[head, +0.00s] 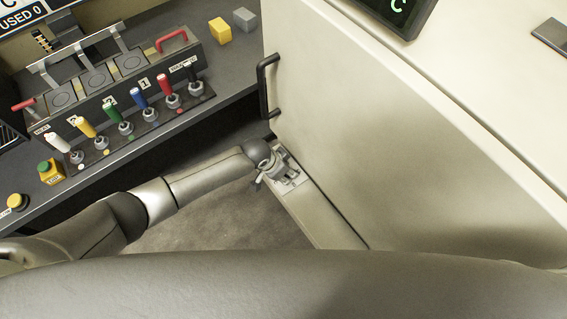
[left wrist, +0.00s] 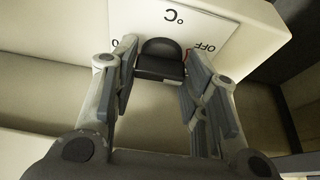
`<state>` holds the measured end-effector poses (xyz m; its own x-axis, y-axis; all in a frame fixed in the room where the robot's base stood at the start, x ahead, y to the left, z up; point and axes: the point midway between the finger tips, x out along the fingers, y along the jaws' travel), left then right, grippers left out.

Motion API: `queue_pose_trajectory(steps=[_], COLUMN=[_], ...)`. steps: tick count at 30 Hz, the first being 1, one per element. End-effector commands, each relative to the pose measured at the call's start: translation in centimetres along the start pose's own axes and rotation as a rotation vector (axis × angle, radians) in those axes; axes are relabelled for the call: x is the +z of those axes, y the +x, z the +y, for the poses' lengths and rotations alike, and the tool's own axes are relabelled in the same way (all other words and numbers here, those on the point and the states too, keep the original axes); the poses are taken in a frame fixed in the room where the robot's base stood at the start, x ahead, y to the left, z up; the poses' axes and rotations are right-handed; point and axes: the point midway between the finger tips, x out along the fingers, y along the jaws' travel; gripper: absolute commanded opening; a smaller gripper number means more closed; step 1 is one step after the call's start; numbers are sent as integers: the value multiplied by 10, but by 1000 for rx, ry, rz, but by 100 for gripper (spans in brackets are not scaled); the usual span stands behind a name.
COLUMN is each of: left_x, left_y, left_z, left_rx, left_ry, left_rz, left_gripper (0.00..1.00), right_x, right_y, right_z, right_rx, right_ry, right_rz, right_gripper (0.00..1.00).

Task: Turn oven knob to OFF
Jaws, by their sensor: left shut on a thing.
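The black oven knob (left wrist: 160,66) shows in the left wrist view, on a white label plate (left wrist: 190,22) with "°C", "OFF" and "0" printed on it. A bit of red shows just right of the knob, beside "OFF". My left gripper (left wrist: 162,75) has a finger on each side of the knob and is shut on it. In the head view my left gripper (head: 271,174) is at the light panel (head: 325,222) on the oven's left side. There it hides the knob, and only part of the label plate (head: 293,181) shows. My right gripper is in neither view.
The large cream oven body (head: 400,150) fills the right, with a black handle (head: 264,85) just above my gripper. A dark bench (head: 235,65) at the left carries a row of coloured levers (head: 112,113) and yellow and grey blocks. Open floor (head: 225,215) lies below my left forearm.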

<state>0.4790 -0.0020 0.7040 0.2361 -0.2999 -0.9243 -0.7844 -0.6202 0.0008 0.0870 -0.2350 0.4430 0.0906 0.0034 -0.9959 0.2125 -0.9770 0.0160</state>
Motion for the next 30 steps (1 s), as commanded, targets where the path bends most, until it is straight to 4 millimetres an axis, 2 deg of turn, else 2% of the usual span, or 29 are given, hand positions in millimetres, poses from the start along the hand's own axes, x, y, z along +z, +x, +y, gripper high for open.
queue_pose_trajectory(steps=[1,3,12,21,30], left_x=[-2,-2,-2,-2,-2], left_y=[-5,-4,-2,0,0], left_z=[3,3,4,4,3], left_rx=[-14,-38,-127,-177,-192], left_ry=[-43,-103,-314,-430,-461], left_rz=[0,0,1,1,3], left_gripper=[17,17,17,17,17], right_x=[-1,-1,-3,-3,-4], right_y=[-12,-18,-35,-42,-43], right_z=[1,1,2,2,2], right_rx=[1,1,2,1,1], right_ry=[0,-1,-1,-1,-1], right_rz=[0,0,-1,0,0], right_gripper=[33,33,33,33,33])
